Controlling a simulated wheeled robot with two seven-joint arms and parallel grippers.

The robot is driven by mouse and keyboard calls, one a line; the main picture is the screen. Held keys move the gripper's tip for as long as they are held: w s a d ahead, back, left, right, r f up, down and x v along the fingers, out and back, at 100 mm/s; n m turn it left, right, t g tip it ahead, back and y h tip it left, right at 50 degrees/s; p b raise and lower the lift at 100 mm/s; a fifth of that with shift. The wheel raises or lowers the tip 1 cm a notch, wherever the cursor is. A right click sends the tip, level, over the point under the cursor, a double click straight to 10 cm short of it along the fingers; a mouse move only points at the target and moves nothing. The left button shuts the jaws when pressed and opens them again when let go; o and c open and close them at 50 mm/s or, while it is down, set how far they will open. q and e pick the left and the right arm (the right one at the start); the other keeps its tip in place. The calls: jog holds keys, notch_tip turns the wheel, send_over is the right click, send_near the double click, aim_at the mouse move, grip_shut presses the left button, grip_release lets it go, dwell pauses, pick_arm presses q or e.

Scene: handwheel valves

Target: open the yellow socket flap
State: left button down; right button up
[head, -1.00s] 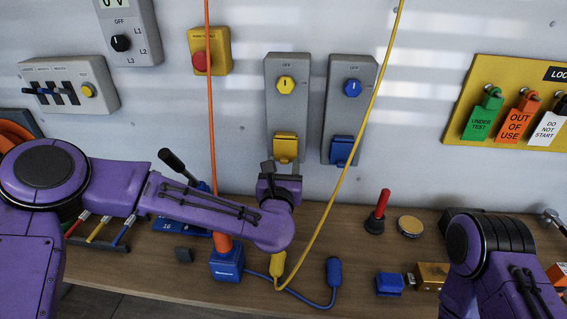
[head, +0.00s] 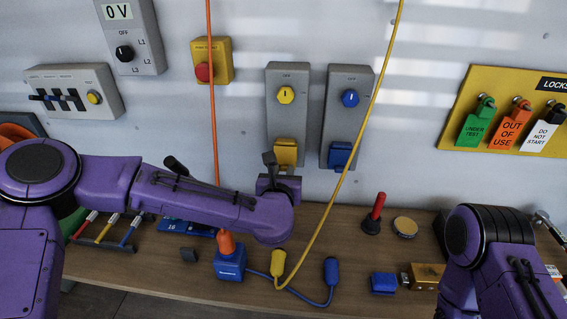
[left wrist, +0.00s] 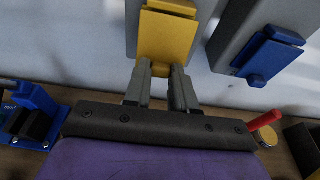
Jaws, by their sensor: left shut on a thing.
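The yellow socket flap (head: 285,153) is on the lower part of a grey wall box (head: 287,118) with a yellow knob (head: 286,95). In the left wrist view the flap (left wrist: 167,38) hangs below its hinge piece, directly ahead of my fingers. My left gripper (head: 279,171) is at the flap's lower edge, partly hidden by my own wrist. In the left wrist view its two fingers (left wrist: 161,72) are shut on the flap's lower part. The flap looks down over its socket; how far it is tilted is hard to tell. My right gripper is out of view.
A similar box with a blue knob (head: 351,98) and blue flap (head: 339,155) is close on the right. A yellow cable (head: 350,165) hangs in front of it, and an orange cable (head: 212,120) hangs left.

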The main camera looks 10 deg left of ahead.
pick_arm(q)
jog(key=r+g+p, duration=0.1)
jog(key=p, duration=0.1)
jog(key=s+r+g+p, duration=0.1)
jog(key=p, duration=0.1)
jog(key=shift+g, duration=0.4)
jog(key=shift+s+r+g+p, duration=0.15)
jog(key=shift+s+g+p, duration=0.1)
jog(key=shift+g+p, duration=0.7)
jog(key=shift+t, duration=0.25)
jog(key=c, duration=0.9)
grip_release()
